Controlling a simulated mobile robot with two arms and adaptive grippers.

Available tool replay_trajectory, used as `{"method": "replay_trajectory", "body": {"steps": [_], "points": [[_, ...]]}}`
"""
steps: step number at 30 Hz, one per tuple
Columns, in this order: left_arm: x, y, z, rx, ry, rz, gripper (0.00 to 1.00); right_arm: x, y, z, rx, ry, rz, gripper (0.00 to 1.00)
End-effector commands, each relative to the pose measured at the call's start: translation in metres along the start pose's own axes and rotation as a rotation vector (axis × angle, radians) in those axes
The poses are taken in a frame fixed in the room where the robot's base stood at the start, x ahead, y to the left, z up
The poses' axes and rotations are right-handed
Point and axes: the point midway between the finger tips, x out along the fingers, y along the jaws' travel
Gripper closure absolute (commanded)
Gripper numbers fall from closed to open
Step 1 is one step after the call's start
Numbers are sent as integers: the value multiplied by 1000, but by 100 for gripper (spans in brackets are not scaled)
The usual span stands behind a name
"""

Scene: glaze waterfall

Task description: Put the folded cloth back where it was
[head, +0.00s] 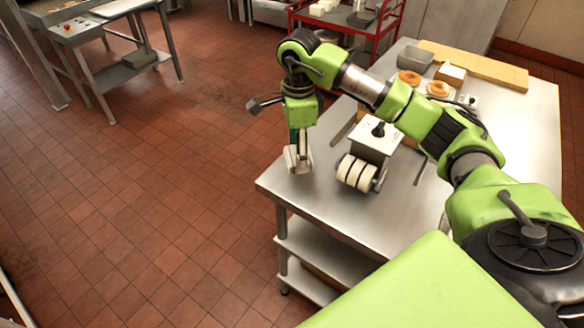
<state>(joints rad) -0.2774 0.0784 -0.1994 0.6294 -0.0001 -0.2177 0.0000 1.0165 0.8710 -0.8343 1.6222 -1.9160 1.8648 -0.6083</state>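I cannot make out the folded cloth for certain. My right arm reaches from the right across the steel table (410,205). Its gripper (298,160) points down over the table's left front corner. Pale pieces show at its tips, and I cannot tell whether they are the fingers or a cloth between them. I also cannot tell whether the tips touch the tabletop. My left gripper is out of view.
A device with white rollers (356,173) and a black-knobbed white top (379,139) stands right of the gripper. Behind are ring doughnuts (438,89), a grey bin (414,60), a white box (450,75) and a wooden board (490,70). A red cart (374,31) stands beyond.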

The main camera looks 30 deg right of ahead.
Motion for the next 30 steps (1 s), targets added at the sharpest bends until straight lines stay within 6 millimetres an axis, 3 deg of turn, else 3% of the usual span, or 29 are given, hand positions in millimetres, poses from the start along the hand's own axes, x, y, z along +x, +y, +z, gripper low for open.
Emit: {"method": "replay_trajectory", "body": {"steps": [4,10,14,18,21,28,29,30], "points": [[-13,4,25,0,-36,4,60,25,1,-1,2,3,5,62],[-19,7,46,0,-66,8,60,42,0,0,0,0,1,62],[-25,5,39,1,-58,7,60,58,1,-1,1,1,3,62],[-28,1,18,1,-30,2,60,75,0,0,0,1,2,62],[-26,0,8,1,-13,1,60,76,0,0,0,0,-1,62],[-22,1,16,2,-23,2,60,81,0,0,0,1,-1,62],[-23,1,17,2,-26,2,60,79,0,0,0,0,-1,37],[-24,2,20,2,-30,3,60,79,0,0,0,0,-1,26]]}}
